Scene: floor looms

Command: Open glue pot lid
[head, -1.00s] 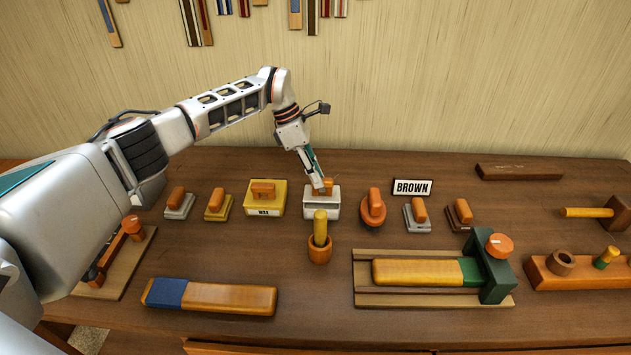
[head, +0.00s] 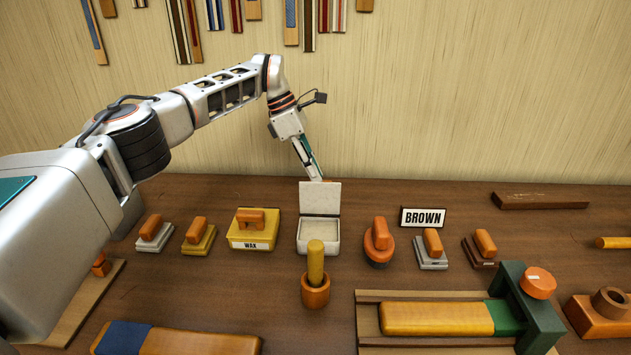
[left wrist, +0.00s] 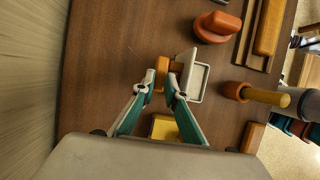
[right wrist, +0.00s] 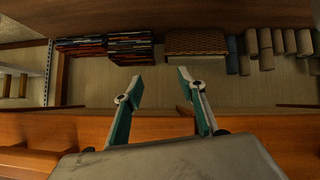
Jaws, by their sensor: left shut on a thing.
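The white glue pot (head: 318,245) is a square box on the bench. Its lid (head: 320,198) stands upright at the back edge, and the pot's pale inside shows. In the left wrist view the lid's orange handle (left wrist: 162,68) sits between the fingertips of my left gripper (left wrist: 163,76), which is shut on it. In the head view the fingertips are partly hidden behind the raised lid. My right gripper (right wrist: 160,80) is open and empty in the right wrist view, away from the pot.
A yellow WAX box (head: 253,233) stands left of the pot, and a round orange-handled tool (head: 378,250) stands right. A wooden cup (head: 315,292) with a yellow-handled tool stands close in front. A BROWN sign (head: 423,217) is behind. Bench behind the pot is clear.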

